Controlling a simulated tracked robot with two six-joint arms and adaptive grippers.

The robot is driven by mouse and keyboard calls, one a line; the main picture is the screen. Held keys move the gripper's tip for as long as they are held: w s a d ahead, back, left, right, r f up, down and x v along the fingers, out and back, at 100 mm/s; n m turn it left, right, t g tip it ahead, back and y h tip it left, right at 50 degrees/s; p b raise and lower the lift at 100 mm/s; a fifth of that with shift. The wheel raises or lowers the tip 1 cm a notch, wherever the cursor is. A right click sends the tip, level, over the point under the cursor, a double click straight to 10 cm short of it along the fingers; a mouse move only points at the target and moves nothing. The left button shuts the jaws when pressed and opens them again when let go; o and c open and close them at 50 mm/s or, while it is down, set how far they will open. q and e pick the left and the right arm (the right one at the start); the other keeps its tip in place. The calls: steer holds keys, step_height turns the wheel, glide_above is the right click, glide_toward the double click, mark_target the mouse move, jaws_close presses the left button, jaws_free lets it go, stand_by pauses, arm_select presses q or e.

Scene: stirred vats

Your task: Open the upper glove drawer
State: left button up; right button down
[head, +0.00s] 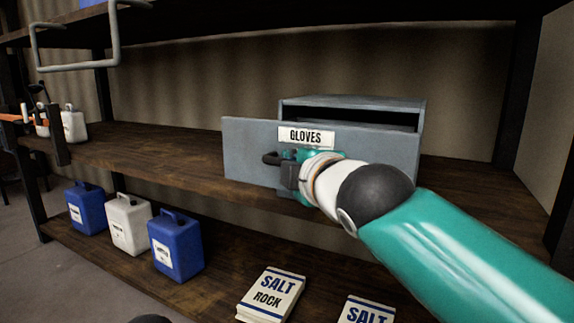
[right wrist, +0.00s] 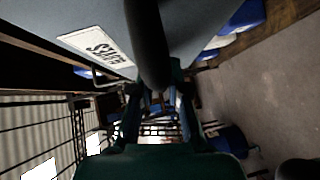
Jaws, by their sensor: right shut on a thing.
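The grey drawer front (head: 248,140) has a white GLOVES label (head: 305,137). It stands forward of its grey cabinet (head: 350,102), with a dark opening visible above and behind it, so the drawer is at least partly out. My right gripper (head: 283,163) is at the drawer front, below the label, shut on the dark handle (head: 270,158). In the right wrist view the dark handle (right wrist: 150,45) runs down between the fingers (right wrist: 157,105), and the label (right wrist: 98,47) shows beside it. My gripper and arm hide the drawer's lower right part. My left gripper is not in view.
The cabinet stands on a wooden shelf (head: 150,150). Blue and white jugs (head: 128,224) and salt packs (head: 270,295) stand on the lower shelf. A small white bottle (head: 73,123) is at the far left. A metal wire handle (head: 75,67) hangs at the upper left.

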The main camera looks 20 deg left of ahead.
steer(key=c, duration=1.2)
jaws_free()
steer(key=shift+w+f, duration=0.1)
steer(key=shift+f, duration=0.15)
steer(key=shift+o, duration=0.3)
steer(key=shift+r, duration=0.1)
steer(key=v, duration=1.2)
